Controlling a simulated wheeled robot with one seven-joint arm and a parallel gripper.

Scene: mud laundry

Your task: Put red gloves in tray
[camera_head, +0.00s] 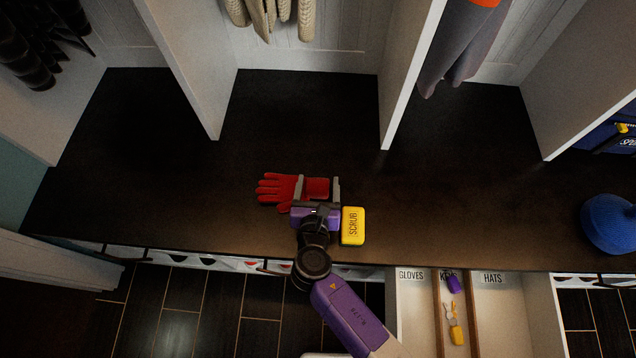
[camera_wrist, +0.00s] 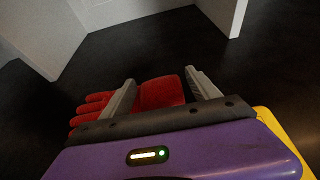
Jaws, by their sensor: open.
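The red gloves (camera_head: 280,188) lie on the dark bench top, fingers pointing left. They also show in the wrist view (camera_wrist: 160,93). My gripper (camera_head: 318,188) is at the gloves with its two grey fingers apart, one over the glove's middle and one past its right end. In the wrist view my gripper (camera_wrist: 160,92) has red fabric between its open fingers. The tray is the open drawer at the lower right, with a compartment labelled GLOVES (camera_head: 411,310); the visible part of that compartment is empty.
A yellow SCRUB box (camera_head: 353,226) sits close to the right of my gripper. The KEYS compartment (camera_head: 450,325) holds small purple and yellow items, and the HATS compartment (camera_head: 495,315) is beside it. White dividers (camera_head: 408,75) stand behind. A blue round object (camera_head: 608,224) is at right.

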